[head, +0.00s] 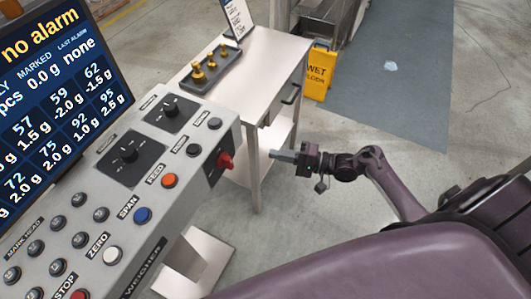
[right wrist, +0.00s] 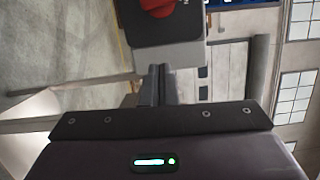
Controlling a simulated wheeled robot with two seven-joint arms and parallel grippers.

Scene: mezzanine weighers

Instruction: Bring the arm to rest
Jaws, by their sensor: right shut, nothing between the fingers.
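My right gripper (head: 283,155) is shut and empty. It is held in the air at the right of the control panel, apart from it, with its fingers pointing left toward the red switch (head: 225,160) on the panel's end. In the right wrist view the shut fingers (right wrist: 160,72) point at the panel's dark plate, with the red switch (right wrist: 157,6) at the top edge. My right arm is bent and reaches in from the right. My left gripper is not in view.
The control panel (head: 190,215) with buttons, knobs and a screen (head: 50,100) fills the left. A steel table (head: 255,80) with a tray (head: 212,70) of brass weights stands behind. A yellow wet-floor sign (head: 319,72) stands farther back. Open floor (head: 400,130) lies behind my right arm.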

